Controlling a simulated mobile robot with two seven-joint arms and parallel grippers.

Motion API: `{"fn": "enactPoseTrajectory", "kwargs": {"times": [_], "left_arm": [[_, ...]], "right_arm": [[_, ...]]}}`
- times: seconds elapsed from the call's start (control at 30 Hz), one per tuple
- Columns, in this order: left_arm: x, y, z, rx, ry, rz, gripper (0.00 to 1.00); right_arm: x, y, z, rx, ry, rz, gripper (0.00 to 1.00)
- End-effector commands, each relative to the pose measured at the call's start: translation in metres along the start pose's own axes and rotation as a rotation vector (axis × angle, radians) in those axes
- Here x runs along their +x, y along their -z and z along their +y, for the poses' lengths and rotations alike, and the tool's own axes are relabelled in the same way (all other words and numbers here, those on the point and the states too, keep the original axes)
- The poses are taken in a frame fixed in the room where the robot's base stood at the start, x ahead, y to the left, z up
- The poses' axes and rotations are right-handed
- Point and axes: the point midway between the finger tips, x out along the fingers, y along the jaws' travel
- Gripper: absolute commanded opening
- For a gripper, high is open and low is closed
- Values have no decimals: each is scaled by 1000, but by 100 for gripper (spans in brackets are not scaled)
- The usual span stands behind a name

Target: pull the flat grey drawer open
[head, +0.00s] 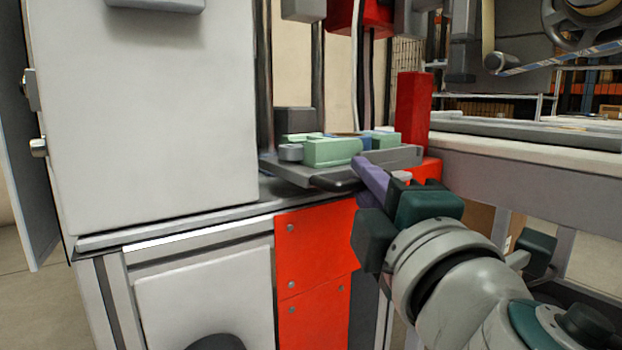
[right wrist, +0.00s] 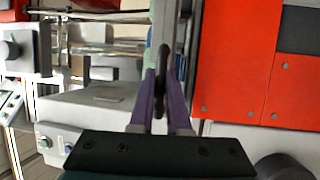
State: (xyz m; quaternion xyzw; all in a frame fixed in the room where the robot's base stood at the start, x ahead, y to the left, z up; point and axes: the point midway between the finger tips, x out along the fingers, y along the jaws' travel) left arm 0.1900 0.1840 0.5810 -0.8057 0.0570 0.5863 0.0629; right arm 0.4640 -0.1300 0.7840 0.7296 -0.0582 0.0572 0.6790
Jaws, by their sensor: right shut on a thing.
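The flat grey drawer (head: 292,175) sits low above the grey counter in the head view, with pale green and grey blocks on it. A dark handle (head: 337,185) runs along its front edge. My right gripper (head: 363,172), with purple fingers, reaches the drawer's front from the right. In the right wrist view my gripper (right wrist: 162,88) has its fingers closed on both sides of the dark handle (right wrist: 163,62), and the drawer appears edge-on. The drawer's front reaches out to about the counter edge; how far it is open I cannot tell. My left gripper is not seen.
A large light grey cabinet (head: 150,110) stands left of the drawer. A red post (head: 413,110) rises behind its right end. Red panels (head: 315,240) lie below the counter. A grey-framed table (head: 530,170) stands to the right.

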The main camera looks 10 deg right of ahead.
Motion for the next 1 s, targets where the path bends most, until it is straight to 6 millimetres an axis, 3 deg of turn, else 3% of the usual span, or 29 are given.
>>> {"fn": "enactPoseTrajectory", "kwargs": {"times": [0.03,0.07,0.3,0.67,1.0], "left_arm": [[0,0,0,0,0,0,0],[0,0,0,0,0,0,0],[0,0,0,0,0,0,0],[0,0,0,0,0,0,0],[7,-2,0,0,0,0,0]], "right_arm": [[0,0,1,0,-2,2,0],[0,0,1,0,-2,2,17],[0,0,0,0,-1,2,44],[-7,0,-1,0,0,2,45],[-68,0,-3,1,4,1,45]]}}
